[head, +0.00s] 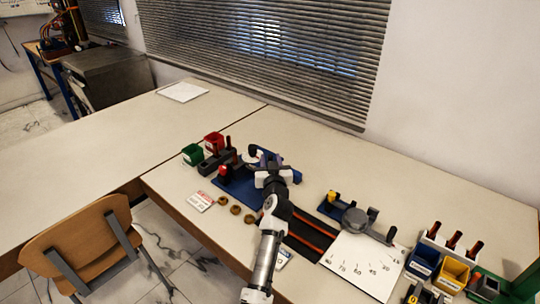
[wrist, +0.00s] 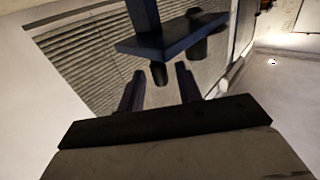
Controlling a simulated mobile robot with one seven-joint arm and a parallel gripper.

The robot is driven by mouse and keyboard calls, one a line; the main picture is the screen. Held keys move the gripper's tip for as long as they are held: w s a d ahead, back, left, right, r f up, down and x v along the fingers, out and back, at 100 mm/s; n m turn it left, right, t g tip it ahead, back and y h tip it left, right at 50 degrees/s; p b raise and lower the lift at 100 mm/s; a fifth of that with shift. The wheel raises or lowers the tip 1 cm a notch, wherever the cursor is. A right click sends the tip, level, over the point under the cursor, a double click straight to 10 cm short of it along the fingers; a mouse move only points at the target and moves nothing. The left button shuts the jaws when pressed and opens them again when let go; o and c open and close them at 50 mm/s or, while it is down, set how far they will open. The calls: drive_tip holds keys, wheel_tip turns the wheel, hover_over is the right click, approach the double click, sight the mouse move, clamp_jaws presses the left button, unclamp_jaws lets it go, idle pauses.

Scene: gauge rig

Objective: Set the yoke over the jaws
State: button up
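My gripper (head: 270,168) is over the blue base plate (head: 235,190) in the head view. In the wrist view my gripper (wrist: 160,82) shows two dark fingers standing apart, with a visible gap between them. A dark blue-grey piece (wrist: 170,45) with an upright post and short dark pegs beneath it is just beyond the fingertips; I cannot tell whether it is the yoke. A dark curved part and a pale round part (head: 254,155) show beside my gripper in the head view. My arm hides part of this fixture, and I cannot identify the jaws with certainty.
Red (head: 214,142) and green (head: 192,154) bins stand behind left. Several brass rings and a white card (head: 200,201) lie in front. A grey gauge device (head: 355,217) and white scale board (head: 365,262) are right, with a yellow bin (head: 453,273) beyond. The left table is mostly clear.

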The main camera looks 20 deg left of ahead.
drive_tip(key=shift+x, duration=0.8)
drive_tip(key=shift+s, duration=0.1)
clamp_jaws()
